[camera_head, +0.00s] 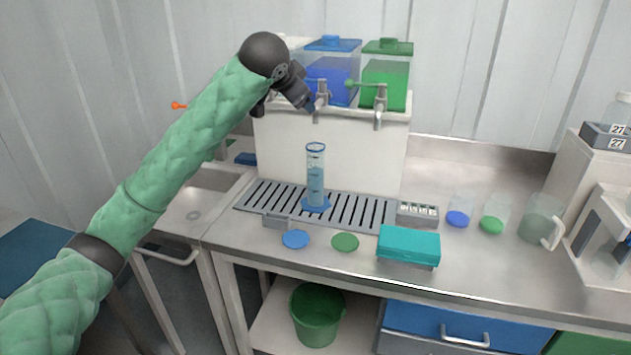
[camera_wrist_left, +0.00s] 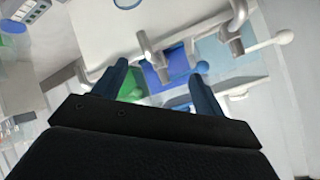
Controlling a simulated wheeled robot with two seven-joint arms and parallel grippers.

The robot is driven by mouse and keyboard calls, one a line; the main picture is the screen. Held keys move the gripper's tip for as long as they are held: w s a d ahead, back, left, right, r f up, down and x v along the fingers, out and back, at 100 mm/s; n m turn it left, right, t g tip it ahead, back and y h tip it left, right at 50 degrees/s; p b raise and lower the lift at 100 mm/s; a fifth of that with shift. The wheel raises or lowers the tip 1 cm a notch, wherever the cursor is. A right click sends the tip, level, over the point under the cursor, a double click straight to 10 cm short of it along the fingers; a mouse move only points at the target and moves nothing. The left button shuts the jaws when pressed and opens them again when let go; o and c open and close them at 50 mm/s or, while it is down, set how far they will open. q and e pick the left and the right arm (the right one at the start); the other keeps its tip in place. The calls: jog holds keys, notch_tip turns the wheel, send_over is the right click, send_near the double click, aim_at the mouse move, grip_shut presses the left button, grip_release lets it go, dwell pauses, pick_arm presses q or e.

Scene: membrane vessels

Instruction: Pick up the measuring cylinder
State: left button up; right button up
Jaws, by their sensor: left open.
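The measuring cylinder (camera_head: 315,175) is clear with a blue rim and a blue base, and holds bluish contents. It stands upright on the slotted drain grate (camera_head: 362,209), below the taps. My left gripper (camera_head: 308,103) is above the cylinder and slightly left of it, close to the blue tank's tap, and apart from the cylinder. In the left wrist view its two fingers (camera_wrist_left: 159,68) are spread with nothing held between them. A blue ring at the top edge of that view may be part of the cylinder; I cannot tell. My right gripper is not in view.
Blue (camera_head: 333,80) and green (camera_head: 386,83) tanks with metal taps (camera_head: 379,108) stand on a white stand behind the cylinder. A teal box (camera_head: 408,245), blue disc (camera_head: 295,239) and green disc (camera_head: 345,242) lie in front. Beakers and a jug (camera_head: 541,226) stand right; a sink is left.

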pick_arm(q)
jog(key=w+f+g, duration=0.2)
jog(key=w, duration=0.2)
jog(key=m+g+h, duration=0.1)
jog(key=g+h, duration=0.1)
jog(key=g, duration=0.4)
send_near(312, 156)
notch_tip(312, 156, down, 3)
jog(key=w+d, duration=0.1)
jog(key=w, duration=0.1)
jog(key=p+x, duration=0.2)
jog(key=x, duration=0.6)
jog(key=shift+w+a, duration=0.1)
jog(key=shift+r, duration=0.1)
grip_shut()
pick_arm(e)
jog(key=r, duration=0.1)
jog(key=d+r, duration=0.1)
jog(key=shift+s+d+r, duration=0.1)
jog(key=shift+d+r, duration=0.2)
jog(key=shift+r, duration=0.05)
